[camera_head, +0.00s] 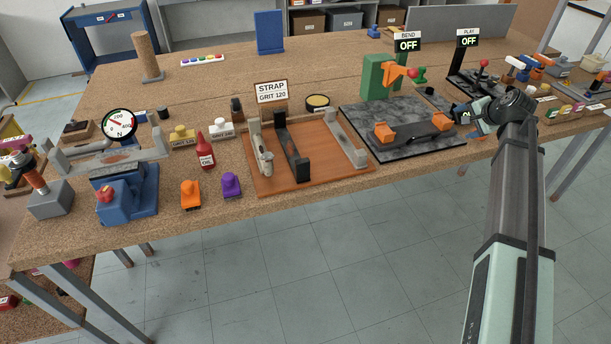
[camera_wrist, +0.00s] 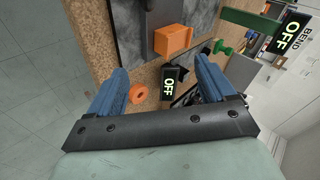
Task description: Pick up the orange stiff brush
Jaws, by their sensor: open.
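The orange stiff brush (camera_head: 190,194) appears to be the small orange knobbed piece near the front edge of the wooden bench, left of centre in the head view. A similar purple piece (camera_head: 231,185) stands just to its right. My gripper (camera_head: 473,116) is far to the right of it, over the bench beside the grey slab. In the wrist view my gripper (camera_wrist: 160,70) has its two blue fingers spread apart with nothing held between them. The brush does not show in the wrist view.
A wooden strap fixture (camera_head: 310,175) and a grey slab (camera_head: 400,145) with orange blocks lie between brush and gripper. The floor in front is clear.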

